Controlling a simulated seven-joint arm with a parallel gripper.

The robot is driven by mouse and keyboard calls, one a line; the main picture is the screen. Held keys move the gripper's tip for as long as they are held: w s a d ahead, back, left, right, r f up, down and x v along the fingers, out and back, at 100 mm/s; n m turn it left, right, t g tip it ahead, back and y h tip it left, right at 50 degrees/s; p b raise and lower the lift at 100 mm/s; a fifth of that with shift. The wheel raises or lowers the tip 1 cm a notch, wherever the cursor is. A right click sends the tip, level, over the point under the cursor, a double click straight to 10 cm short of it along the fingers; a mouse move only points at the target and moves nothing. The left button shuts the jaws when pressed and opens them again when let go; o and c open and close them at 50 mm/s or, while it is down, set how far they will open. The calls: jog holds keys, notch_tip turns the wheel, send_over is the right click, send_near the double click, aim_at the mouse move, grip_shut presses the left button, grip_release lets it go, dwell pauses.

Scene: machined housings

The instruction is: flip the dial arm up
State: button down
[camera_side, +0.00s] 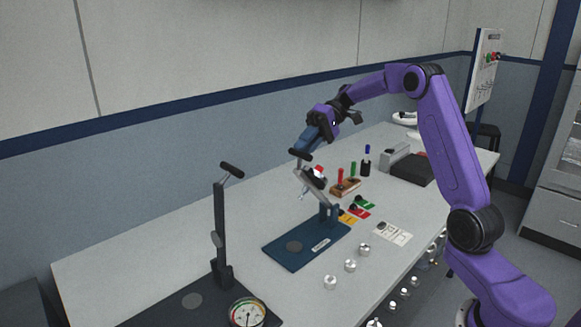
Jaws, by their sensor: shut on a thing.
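The tilted grey arm (311,189), which I take for the dial arm, rises from a hinge bracket (328,213) on a blue base plate (296,250) and leans up to the left. It has a black crossbar handle (297,152) at its top and a small round dial-like part (317,173) partway along. My gripper (304,148) comes down from the upper right and is shut on the handle. The fingertips are small and partly hidden here.
A second, upright lever (219,224) with a black handle stands at left on a dark plate (178,307) with a round gauge (247,312). Several silver knobs (350,265) lie near the front edge.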

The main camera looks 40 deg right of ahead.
jog(key=d+r, duration=0.1)
jog(key=d, duration=1.3)
jog(key=shift+s, duration=0.15)
jog(key=shift+d, duration=0.25)
dwell(1.1)
jog(key=c, duration=0.8)
grip_release()
jog(key=shift+f, duration=0.1)
jog(key=shift+a+r, duration=0.1)
jog(key=shift+r, duration=0.1)
jog(key=shift+o, duration=0.4)
